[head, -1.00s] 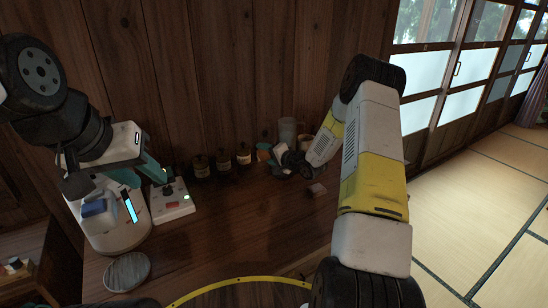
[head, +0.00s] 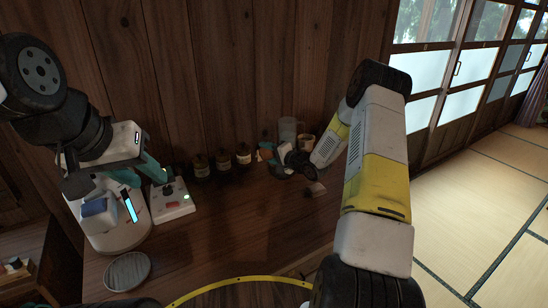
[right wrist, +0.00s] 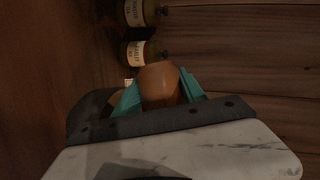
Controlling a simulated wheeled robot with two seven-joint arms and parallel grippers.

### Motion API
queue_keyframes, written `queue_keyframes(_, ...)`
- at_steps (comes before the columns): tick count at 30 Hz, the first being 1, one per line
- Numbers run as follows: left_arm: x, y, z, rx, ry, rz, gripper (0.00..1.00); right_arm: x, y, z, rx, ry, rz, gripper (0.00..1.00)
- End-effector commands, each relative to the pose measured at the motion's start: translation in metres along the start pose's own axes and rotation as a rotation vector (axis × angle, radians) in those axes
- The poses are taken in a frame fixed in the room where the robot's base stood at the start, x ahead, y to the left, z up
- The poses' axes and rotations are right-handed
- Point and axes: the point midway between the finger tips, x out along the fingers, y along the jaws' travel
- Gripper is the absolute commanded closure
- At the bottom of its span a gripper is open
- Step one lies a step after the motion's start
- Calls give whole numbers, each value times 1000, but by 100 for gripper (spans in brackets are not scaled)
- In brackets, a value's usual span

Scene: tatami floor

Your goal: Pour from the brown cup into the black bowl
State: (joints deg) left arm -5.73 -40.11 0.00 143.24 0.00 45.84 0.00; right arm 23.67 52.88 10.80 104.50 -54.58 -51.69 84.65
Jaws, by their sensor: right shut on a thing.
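My right gripper (right wrist: 160,92) is shut on a rounded brown thing, which I take for the brown cup (right wrist: 159,82), between its teal fingers. In the head view this gripper (head: 270,161) is near the back wall, and the cup (head: 266,153) shows only as a small orange-brown patch. I cannot tell the cup's tilt. I cannot make out the black bowl; the area under the right gripper is dark and partly hidden. My left gripper (head: 150,180) is at the left above a white device, its teal fingers partly seen; its opening is unclear.
Several brown labelled bottles (head: 223,159) stand along the wall, left of the right gripper. A grey mug (head: 288,130) and a tan mug (head: 305,142) stand behind it. A small block (head: 316,189) lies nearer. A round grey dish (head: 127,271) is front left. The desk's middle is clear.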

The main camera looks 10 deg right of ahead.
Motion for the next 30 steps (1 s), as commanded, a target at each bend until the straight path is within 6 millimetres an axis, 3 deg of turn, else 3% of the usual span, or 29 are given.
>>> queue_keyframes(30,0,0,0,0,0,0,64,-5,-2,-11,102,-15,-44,97)
